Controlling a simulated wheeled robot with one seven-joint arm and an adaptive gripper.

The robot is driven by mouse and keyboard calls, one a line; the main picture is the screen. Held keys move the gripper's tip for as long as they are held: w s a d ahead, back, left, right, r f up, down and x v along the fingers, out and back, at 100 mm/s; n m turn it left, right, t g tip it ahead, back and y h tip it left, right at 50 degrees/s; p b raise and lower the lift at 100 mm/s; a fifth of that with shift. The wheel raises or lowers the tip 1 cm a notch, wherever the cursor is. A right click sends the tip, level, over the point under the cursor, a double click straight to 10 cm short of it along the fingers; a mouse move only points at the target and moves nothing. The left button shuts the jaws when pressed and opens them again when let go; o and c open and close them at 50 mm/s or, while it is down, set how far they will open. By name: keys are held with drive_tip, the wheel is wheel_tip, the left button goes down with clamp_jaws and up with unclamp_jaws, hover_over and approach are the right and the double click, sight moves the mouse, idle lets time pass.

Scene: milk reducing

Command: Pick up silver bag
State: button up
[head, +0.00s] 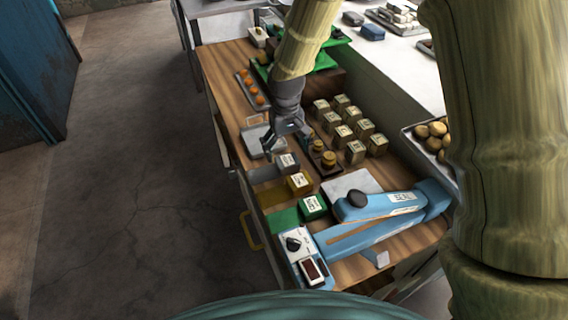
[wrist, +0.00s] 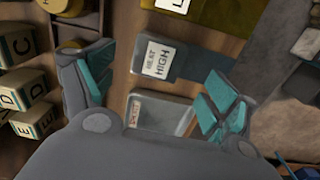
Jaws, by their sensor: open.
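A pale silver-grey, flat rectangular item (wrist: 160,113) with a small label lies on the wooden counter in the wrist view; it looks like the silver bag, though I cannot tell whether it is a bag or a tray. It also shows in the head view (head: 258,141), partly behind my gripper. My gripper (head: 286,145) is open, its fingers spread above the counter beside this item. In the wrist view the item's near part is hidden by my gripper body, and the gap between my fingers (wrist: 160,84) looks empty.
A grey block labelled "HEAT HIGH" (wrist: 155,58) stands beside the silver item. Yellow (head: 299,183) and green (head: 313,206) blocks stand in line with it. Several lettered cubes (head: 343,135) are to the right. A blue sealer-like device (head: 375,225) is at the near end.

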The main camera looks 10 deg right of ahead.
sight(288, 161)
drive_tip(key=shift+s+d+f+p, duration=0.1)
drive_tip(key=shift+s+f+p, duration=0.05)
drive_tip(key=shift+f+p, duration=0.3)
drive_tip(key=shift+s+d+f+p, duration=0.1)
drive_tip(key=shift+f+p, duration=0.35)
drive_tip(key=shift+f, duration=0.65)
drive_tip(key=shift+s+d+f+p, duration=0.1)
drive_tip(key=shift+f+p, duration=0.35)
drive_tip(key=shift+f, duration=0.65)
drive_tip(key=c, duration=1.2)
